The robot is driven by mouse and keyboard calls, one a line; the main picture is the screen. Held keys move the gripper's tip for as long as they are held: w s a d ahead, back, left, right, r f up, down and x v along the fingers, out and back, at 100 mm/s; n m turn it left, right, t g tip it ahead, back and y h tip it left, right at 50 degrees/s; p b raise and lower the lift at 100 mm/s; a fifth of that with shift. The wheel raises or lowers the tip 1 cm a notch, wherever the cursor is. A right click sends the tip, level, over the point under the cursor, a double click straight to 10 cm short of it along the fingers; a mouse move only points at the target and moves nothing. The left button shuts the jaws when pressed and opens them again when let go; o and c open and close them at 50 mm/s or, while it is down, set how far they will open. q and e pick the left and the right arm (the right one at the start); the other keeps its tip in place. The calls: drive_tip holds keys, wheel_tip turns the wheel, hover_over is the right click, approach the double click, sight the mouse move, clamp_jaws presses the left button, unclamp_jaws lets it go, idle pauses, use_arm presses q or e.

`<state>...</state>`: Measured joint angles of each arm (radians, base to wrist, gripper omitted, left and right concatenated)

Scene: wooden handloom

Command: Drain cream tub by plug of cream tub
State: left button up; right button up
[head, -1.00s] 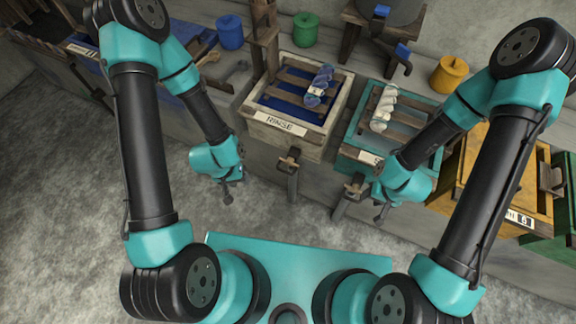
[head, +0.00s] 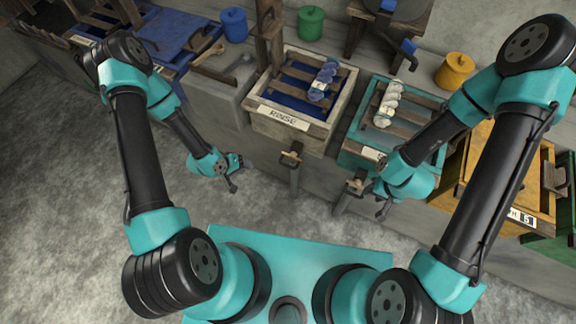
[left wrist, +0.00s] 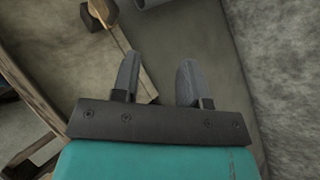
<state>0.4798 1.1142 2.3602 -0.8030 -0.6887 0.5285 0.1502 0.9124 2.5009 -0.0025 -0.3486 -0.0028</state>
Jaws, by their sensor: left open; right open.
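The cream tub (head: 264,118), labelled RINSE, stands at the middle of the bench with dark blue inside. Wooden slats lie across it, with a blue-and-white skein (head: 323,80) on them. Its wooden plug (head: 291,157) sticks out low on the front face. My left gripper (head: 234,186) is left of the plug and apart from it. In the left wrist view, its fingers (left wrist: 158,80) are spread with nothing between them. A wooden piece (left wrist: 99,14) shows beyond them; I cannot tell if it is the plug. My right gripper (head: 383,209) is open near the teal tub's front.
The teal tub (head: 349,153) stands right of the cream one, with a white skein (head: 387,104) and its own plug (head: 355,185). A yellow tub (head: 481,185) is further right. Blue, green and yellow lidded pots stand behind. The floor (head: 90,220) before the bench is clear.

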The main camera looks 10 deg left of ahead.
sight(288, 166)
use_arm(q)
drive_tip(key=s+n+t+h, duration=0.1)
drive_tip(key=h, duration=0.1)
drive_tip(key=f+n+t+h, duration=0.1)
drive_tip(key=h, duration=0.1)
drive_tip(key=s+d+f+n+t+h, duration=0.1)
drive_tip(key=h, duration=0.1)
drive_tip(key=shift+s+h, duration=0.3)
drive_tip(key=shift+s, duration=0.05)
drive_tip(key=x, duration=1.7)
drive_tip(key=shift+w+d, duration=0.1)
clamp_jaws()
idle(0.4)
